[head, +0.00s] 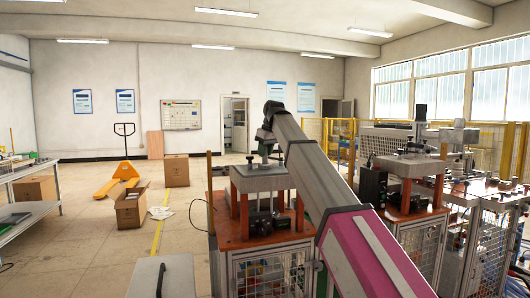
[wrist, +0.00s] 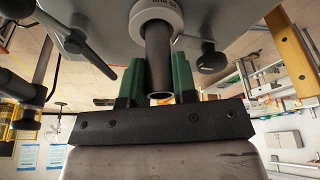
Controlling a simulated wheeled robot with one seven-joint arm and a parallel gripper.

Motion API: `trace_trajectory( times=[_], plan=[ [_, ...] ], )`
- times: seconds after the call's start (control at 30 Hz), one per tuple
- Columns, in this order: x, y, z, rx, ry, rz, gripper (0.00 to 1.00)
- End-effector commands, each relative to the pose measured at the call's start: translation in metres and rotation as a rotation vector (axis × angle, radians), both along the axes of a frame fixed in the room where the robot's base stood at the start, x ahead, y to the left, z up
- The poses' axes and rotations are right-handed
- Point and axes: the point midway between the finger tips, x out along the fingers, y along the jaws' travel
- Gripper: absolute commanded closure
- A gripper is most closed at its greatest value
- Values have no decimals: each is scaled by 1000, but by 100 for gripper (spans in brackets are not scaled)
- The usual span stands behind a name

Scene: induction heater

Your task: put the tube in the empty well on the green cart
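The dark grey hollow tube (wrist: 158,66) points toward the camera in the wrist view, its far part meeting a white ring (wrist: 157,14) on a grey plate. My gripper (wrist: 159,78) has its two green fingers on either side of the tube, with no gap showing, so it looks shut on it. In the head view my gripper (head: 264,138) is above the grey fixture (head: 258,178) on the nearer orange-topped cart; the tube is too small to make out there. I cannot pick out a green cart or an empty well.
A second orange-topped cart (head: 408,205) with a similar fixture stands to the right. More equipment (head: 480,190) is at the far right. An open cardboard box (head: 131,208) and a yellow pallet jack (head: 122,178) are on the floor at left. Black-knobbed handles (wrist: 211,58) flank the ring.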

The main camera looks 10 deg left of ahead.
Motion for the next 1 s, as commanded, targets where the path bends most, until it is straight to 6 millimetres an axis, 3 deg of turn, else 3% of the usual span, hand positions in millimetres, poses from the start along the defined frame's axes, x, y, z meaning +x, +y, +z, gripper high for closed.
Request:
trace_trajectory(
  times=[1.0],
  plan=[
    [0,0,38,0,0,0,100]
  ],
)
